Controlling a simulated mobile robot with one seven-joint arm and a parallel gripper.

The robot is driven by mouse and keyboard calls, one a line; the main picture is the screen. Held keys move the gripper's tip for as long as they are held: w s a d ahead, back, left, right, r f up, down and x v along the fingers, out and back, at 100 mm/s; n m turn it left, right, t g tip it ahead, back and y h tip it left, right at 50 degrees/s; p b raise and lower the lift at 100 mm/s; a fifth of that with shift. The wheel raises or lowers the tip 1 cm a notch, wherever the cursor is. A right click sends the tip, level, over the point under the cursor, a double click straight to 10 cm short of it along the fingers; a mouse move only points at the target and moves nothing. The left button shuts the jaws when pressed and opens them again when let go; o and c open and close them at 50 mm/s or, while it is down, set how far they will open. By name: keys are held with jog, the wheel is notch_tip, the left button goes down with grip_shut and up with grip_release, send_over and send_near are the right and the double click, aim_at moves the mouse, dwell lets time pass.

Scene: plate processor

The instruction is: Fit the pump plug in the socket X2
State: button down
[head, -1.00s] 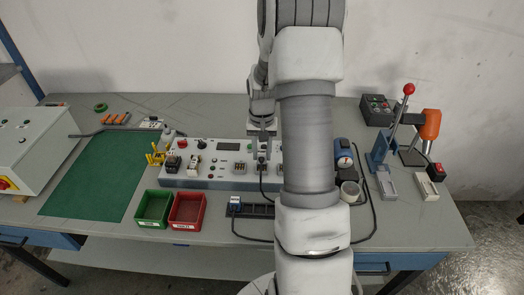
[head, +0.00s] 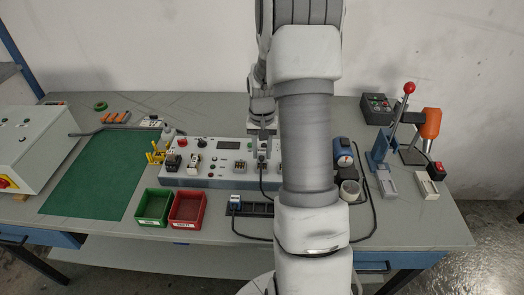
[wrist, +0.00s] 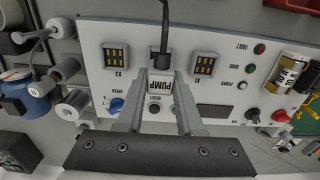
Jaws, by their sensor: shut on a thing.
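My gripper (wrist: 161,80) is shut on the pump plug (wrist: 160,88), a grey-white block labelled PUMP, with one finger on each side. In the head view my gripper (head: 262,148) is over the middle of the white panel, with the dark end of the plug (head: 262,163) just below the fingers. The black cable (wrist: 163,22) leaves the plug toward the panel's front edge. In the wrist view the plug lies between the sockets marked X3 (wrist: 117,56) and X1 (wrist: 205,66). I cannot tell whether the plug is seated.
The panel (head: 225,183) carries buttons, knobs and a display. A green bin (head: 153,222) and a red bin (head: 187,224) stand in front at left. A blue pump (head: 342,152) with a looping cable is at right. The green mat (head: 95,180) is clear.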

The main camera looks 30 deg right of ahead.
jog(key=shift+f+b, duration=0.95)
jog(key=shift+f, duration=0.3)
dwell(0.7)
jog(key=shift+c, duration=2.3)
grip_release()
notch_tip(320, 180, up, 18)
jog(key=p, duration=0.1)
jog(key=shift+f, duration=0.25)
